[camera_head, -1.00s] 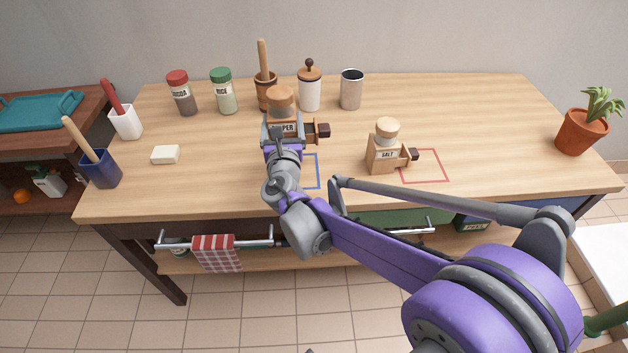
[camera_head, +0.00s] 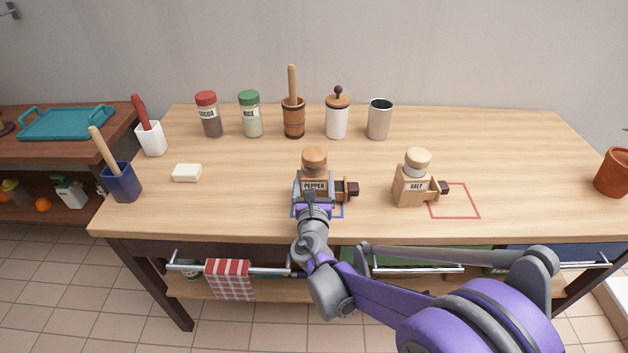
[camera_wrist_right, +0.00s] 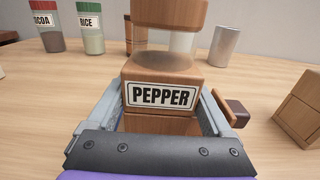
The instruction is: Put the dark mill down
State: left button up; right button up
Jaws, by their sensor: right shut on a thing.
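The dark mill (camera_head: 314,160) is a brown wooden mill labelled PEPPER, upright, with a small drawer knob on its right side. My right gripper (camera_head: 313,190) is shut on its body from the front. The mill also shows in the right wrist view (camera_wrist_right: 162,75), between the two fingers (camera_wrist_right: 160,112). A blue square outline (camera_head: 336,217) on the table is partly hidden by the mill and gripper. I cannot tell whether the mill's base touches the table. My left gripper is not in view.
The lighter SALT mill (camera_head: 411,184) stands just to the right, beside a red square outline (camera_head: 478,204). Jars, a mortar (camera_head: 292,120), a white canister (camera_head: 336,122) and a metal cup (camera_head: 379,120) line the back. A butter block (camera_head: 187,173) lies left. Table between is clear.

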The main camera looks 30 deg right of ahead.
jog(key=shift+f, duration=0.15)
jog(key=o, duration=1.5)
jog(key=shift+r, duration=0.35)
jog(key=p+v, duration=0.1)
jog(key=v, duration=1.1)
jog(key=shift+s+f, duration=0.1)
jog(key=shift+s, duration=0.05)
